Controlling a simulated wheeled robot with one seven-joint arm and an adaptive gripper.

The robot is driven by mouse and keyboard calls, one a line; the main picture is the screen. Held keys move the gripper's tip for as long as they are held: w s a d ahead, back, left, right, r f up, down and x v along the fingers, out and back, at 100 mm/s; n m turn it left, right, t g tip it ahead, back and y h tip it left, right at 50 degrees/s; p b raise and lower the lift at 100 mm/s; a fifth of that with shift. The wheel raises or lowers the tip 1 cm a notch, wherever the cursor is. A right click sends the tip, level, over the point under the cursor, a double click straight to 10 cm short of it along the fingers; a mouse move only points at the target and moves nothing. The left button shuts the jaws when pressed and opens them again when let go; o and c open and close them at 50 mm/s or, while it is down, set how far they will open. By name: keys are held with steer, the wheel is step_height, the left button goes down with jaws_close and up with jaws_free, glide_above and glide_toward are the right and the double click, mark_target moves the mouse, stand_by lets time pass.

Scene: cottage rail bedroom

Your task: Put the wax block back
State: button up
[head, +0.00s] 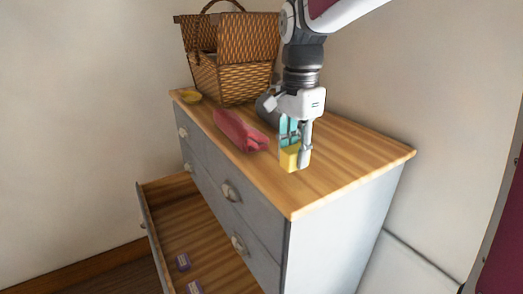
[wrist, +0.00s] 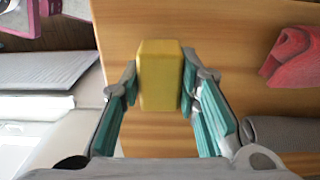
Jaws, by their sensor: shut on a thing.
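The wax block is a yellow block (head: 289,158) in the head view, over the right part of the wooden dresser top (head: 350,153). My gripper (head: 295,150) points down and is shut on it. In the wrist view the block (wrist: 160,75) stands between the two teal-padded fingers of my gripper (wrist: 160,92), with the wood behind it. I cannot tell whether its underside touches the top. The front edge of the dresser is close to it.
A red folded item (head: 240,131) lies left of my gripper. A grey rolled thing (wrist: 280,133) is nearby. A lower drawer (head: 195,228) is open, holding small purple boxes (head: 183,262).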

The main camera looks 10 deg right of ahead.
mark_target(294, 166)
step_height(294, 166, down, 3)
steer(key=shift+s+r+p, duration=0.15)
steer(key=shift+r+p, duration=0.05)
steer(key=shift+p, duration=0.15)
steer(key=shift+f, duration=0.45)
steer(key=shift+f, duration=0.1)
steer(key=o, duration=1)
steer(key=shift+o, duration=0.2)
